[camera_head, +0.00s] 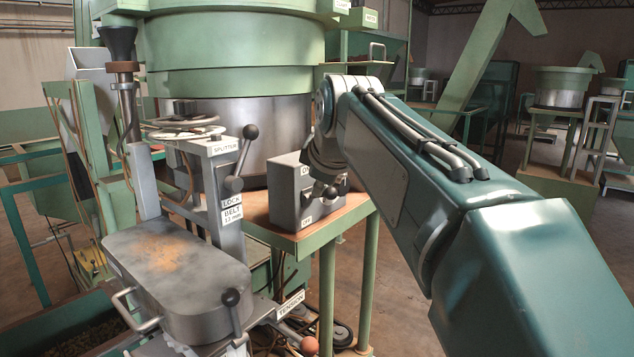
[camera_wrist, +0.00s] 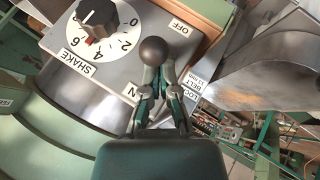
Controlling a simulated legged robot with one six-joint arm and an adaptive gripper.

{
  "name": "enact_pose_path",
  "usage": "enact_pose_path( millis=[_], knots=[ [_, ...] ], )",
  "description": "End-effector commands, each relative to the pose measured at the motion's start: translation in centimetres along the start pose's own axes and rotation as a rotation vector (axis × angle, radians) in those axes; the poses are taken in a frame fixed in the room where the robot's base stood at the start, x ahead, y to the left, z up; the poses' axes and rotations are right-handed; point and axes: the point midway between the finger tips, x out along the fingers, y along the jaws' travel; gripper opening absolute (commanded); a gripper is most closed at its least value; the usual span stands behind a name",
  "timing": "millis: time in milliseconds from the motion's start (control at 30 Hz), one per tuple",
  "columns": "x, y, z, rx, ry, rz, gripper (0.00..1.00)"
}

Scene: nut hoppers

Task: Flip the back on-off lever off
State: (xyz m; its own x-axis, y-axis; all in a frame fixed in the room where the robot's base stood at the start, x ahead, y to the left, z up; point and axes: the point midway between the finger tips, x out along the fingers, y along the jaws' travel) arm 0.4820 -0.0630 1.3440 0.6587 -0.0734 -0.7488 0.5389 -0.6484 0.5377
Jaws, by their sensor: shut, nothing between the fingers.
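The on-off lever's dark ball knob (camera_wrist: 154,50) shows in the wrist view, between the OFF label (camera_wrist: 181,26) and the partly covered ON label (camera_wrist: 132,93). My gripper (camera_wrist: 159,84) is shut, with its fingertips at the near side of the knob. I cannot tell whether they touch it. The lever's rod is hidden, so its setting is unclear. In the head view the grey switch box (camera_head: 284,197) stands on a green-edged shelf, its ON label at the top and OFF at the bottom. My gripper (camera_head: 326,191) is in front of its labelled face.
A SHAKE dial (camera_wrist: 97,20) sits beside the lever on the same panel. To the left in the head view are a SPLITTER post (camera_head: 224,190) with a ball-knobbed lever (camera_head: 242,158) and a TENSION lever (camera_head: 231,298). The large hopper drum (camera_head: 236,60) stands behind the box.

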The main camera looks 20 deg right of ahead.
Motion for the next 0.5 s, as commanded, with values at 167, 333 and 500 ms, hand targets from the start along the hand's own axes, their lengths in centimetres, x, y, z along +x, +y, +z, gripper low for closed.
enact_pose_path(
  millis=[167,333,500],
  knots=[
    [0.0,-0.2,0.5,0.03,0.056,0.027,0.0],
    [0.3,-0.6,1.1,0.076,0.149,0.072,0.0],
    [0.7,-1.0,1.5,0.094,0.194,0.092,0.0]
  ],
)
